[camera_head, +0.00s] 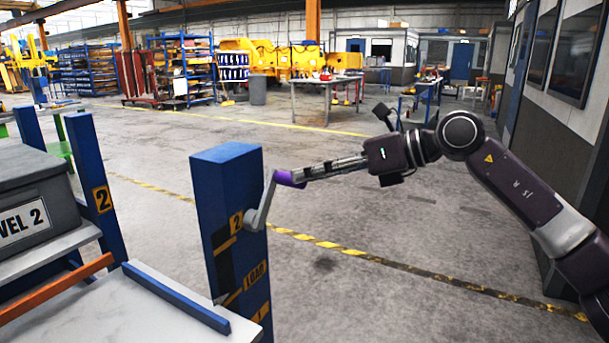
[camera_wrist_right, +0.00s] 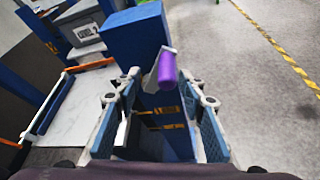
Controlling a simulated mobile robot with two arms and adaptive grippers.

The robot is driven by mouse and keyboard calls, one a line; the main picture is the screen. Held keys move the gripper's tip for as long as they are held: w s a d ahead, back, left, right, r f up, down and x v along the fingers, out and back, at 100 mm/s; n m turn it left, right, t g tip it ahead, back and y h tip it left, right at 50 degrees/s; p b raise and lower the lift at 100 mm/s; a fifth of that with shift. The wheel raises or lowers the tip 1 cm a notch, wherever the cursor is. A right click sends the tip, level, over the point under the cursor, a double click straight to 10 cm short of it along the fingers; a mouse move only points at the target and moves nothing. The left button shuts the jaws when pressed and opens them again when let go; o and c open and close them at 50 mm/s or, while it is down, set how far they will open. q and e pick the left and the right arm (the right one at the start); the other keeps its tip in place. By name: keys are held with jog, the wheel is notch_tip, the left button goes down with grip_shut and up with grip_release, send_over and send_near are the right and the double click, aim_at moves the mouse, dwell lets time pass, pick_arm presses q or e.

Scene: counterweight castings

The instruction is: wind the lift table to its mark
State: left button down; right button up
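A blue post (camera_head: 230,200) carries a grey crank (camera_head: 262,202) with a purple grip (camera_head: 289,178). The post face has yellow marks, one reading 2 and a lower one reading LOAD. My right gripper (camera_head: 303,174) comes in from the right, its fingertips at the grip. In the right wrist view the gripper (camera_wrist_right: 160,85) is open, and the purple grip (camera_wrist_right: 167,68) shows between its fingertips with gaps on both sides. A dark grey block labelled LEVEL 2 (camera_head: 30,190) rests on a grey platform (camera_head: 70,240) at the left. My left gripper is out of view.
A second blue post (camera_head: 95,185) stands by the block. An orange bar (camera_head: 55,288) and a pale table top with a blue edge strip (camera_head: 175,298) are at lower left. Yellow-black floor tape (camera_head: 400,268) crosses behind the post. The floor to the right is clear.

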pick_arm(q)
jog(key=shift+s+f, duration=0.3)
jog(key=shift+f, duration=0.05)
pick_arm(e)
jog(key=v, duration=0.3)
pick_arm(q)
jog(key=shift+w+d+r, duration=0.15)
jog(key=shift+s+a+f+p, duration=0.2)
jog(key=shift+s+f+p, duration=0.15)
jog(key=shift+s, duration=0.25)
pick_arm(e)
jog(key=v, duration=1.2)
jog(key=shift+f, duration=0.1)
